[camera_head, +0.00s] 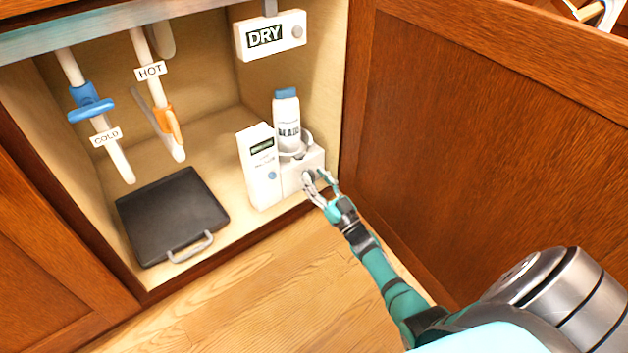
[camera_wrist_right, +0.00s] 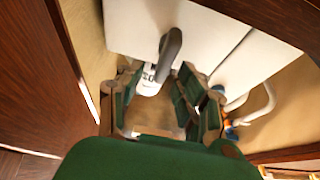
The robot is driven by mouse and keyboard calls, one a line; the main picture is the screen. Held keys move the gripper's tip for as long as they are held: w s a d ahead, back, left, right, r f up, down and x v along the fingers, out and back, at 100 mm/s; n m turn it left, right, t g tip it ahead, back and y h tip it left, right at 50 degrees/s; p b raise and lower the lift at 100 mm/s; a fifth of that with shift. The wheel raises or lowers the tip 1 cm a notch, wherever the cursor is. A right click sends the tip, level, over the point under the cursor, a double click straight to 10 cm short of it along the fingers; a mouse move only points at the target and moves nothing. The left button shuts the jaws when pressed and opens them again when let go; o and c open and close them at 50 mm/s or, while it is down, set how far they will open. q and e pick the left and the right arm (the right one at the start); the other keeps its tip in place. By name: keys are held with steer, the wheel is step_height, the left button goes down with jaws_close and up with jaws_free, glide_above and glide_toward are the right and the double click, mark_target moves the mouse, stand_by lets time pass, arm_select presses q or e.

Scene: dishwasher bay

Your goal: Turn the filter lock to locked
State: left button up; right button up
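The filter lock appears to be the dark grey lever (camera_wrist_right: 170,48) on a white unit in the right wrist view; I cannot read its lock marking. In the head view, the white filter housing (camera_head: 301,176) stands at the right front of the cabinet, and my right gripper hides part of its front. My right gripper (camera_head: 320,184) is at the housing's front with its fingers apart. In the right wrist view the gripper (camera_wrist_right: 163,100) is open, with the lever in front of the gap between its fingers. Contact cannot be told. My left gripper is not in view.
A labelled white box (camera_head: 261,180) and a blue-capped bottle (camera_head: 287,118) stand close by. A black tray (camera_head: 172,215) lies on the cabinet floor at left. Cold (camera_head: 117,155) and hot (camera_head: 170,140) pipes hang above. The open wooden door (camera_head: 470,140) bounds the right side.

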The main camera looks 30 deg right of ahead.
steer(key=shift+w+r, duration=0.2)
steer(key=shift+w, duration=0.3)
jaws_close()
